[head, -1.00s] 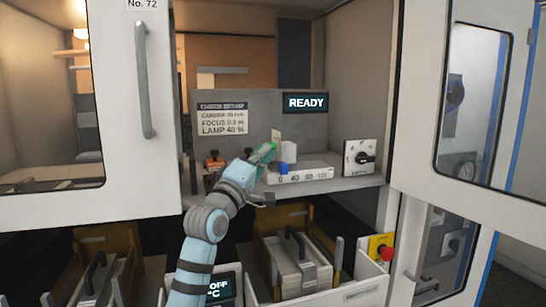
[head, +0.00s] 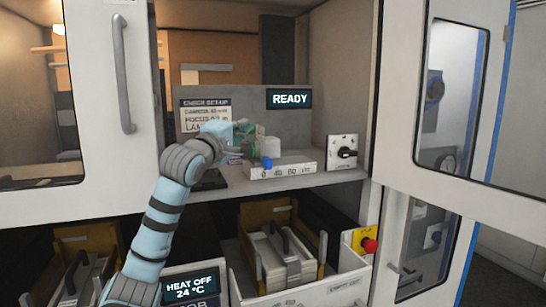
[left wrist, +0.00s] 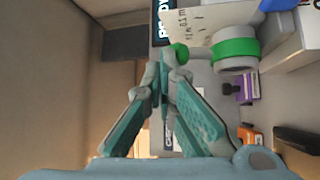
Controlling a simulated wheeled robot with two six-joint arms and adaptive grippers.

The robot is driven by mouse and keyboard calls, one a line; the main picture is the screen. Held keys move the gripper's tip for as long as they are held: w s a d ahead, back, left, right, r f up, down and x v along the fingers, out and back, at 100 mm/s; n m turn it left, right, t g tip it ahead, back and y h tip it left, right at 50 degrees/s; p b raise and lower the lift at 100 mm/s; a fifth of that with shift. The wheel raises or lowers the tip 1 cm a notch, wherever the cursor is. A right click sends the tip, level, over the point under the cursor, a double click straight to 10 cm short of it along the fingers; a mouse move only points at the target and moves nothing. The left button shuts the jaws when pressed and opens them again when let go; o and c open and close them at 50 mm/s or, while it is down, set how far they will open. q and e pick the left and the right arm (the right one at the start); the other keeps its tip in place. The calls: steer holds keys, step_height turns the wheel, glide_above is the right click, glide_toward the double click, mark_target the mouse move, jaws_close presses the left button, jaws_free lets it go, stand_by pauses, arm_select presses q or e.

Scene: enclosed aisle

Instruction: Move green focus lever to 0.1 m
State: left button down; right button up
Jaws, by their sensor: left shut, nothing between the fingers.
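In the left wrist view, a round green knob (left wrist: 180,51), which looks like the focus lever's end, sits right beside my fingertips, close to or touching them. A pale plate (left wrist: 192,26) with handwritten-looking marks lies just beyond; I cannot read the lever's setting. A white cylinder with a green band (left wrist: 235,48) is to the right. My left gripper (left wrist: 163,68) is shut with nothing between its fingers. In the head view my left gripper (head: 244,132) is in front of the grey panel and partly hides the lever area. My right gripper is not in view.
A READY display (head: 289,98) and a partly covered set-up notice (head: 205,103) are on the panel. A white scale block (head: 283,170) with a blue knob (head: 267,163) and a rotary switch (head: 343,152) are to the right. An open cabinet door (head: 440,120) bounds the right.

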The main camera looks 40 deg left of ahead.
arm_select(q)
steer(key=shift+w+a+r, duration=0.15)
steer(key=shift+w+a, duration=0.1)
steer(key=shift+a, duration=0.25)
steer(key=shift+w+a+r, duration=0.15)
steer(key=shift+w+a, duration=0.1)
steer(key=shift+a, duration=0.2)
